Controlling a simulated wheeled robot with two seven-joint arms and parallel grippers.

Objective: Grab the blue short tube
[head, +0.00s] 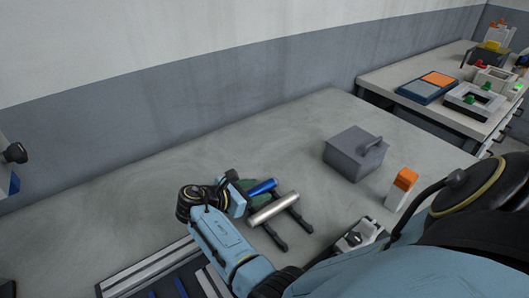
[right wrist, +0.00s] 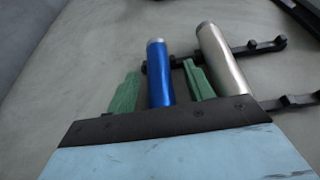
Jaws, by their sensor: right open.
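The blue short tube (head: 264,186) lies on a dark rack (head: 301,219) on the grey table, beside a longer silver tube (head: 273,208). My right gripper (head: 250,187) is open at the near end of the blue tube. In the right wrist view the blue tube (right wrist: 159,75) lies between the two green fingers of the right gripper (right wrist: 160,70), with a gap showing on each side. The silver tube (right wrist: 221,58) is just right of the right finger. The near end of the blue tube is hidden behind the gripper body. My left gripper is not in view.
A grey box with a handle (head: 355,153) and an orange-and-white block (head: 401,188) stand to the right. A dark tray (head: 150,269) lies at the front left. A second table (head: 385,86) holds several items. The table behind the tubes is clear up to the wall.

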